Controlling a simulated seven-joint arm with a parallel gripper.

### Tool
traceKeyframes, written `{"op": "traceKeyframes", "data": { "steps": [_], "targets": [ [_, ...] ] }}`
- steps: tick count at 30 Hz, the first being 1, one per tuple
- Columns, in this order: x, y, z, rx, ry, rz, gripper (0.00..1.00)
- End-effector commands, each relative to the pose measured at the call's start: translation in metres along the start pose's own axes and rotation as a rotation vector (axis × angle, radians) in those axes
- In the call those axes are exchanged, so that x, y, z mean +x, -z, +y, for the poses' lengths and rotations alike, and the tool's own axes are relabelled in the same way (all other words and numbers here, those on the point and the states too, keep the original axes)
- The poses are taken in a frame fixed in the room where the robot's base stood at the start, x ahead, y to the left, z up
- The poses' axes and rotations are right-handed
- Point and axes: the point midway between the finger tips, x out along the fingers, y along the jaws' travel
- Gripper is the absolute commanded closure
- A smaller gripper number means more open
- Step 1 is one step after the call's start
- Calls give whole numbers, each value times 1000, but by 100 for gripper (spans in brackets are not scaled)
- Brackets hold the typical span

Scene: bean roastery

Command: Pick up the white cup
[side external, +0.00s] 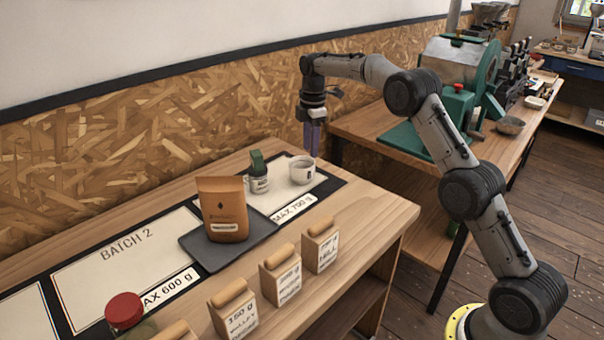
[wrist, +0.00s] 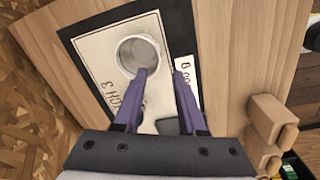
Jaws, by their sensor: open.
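The white cup (side external: 302,169) stands upright on the pale mat panel at the far right end of the table in the side external view. In the wrist view the cup (wrist: 138,55) shows from above as a round rim, just beyond the left fingertip. My gripper (side external: 314,153) has purple fingers pointing down and is above and slightly right of the cup in the side view. In the wrist view its fingers (wrist: 160,72) are apart with nothing between them, and the cup is not between them.
A brown bag (side external: 222,208) sits on a dark tray (side external: 262,230). Several wooden blocks with labels (side external: 320,246) line the front edge. A red-lidded jar (side external: 125,312) stands at front left.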

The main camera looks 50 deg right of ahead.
Motion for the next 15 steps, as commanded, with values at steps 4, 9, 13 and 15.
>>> {"op": "traceKeyframes", "data": {
  "steps": [4, 9, 13, 15],
  "targets": [
    [25, 0, 0, 0, 2, 0, 60],
    [37, 0, 0, 0, 0, 0, 60],
    [48, 1, 0, 0, 2, 0, 60],
    [58, 1, 0, 0, 4, -1, 60]
  ]
}}
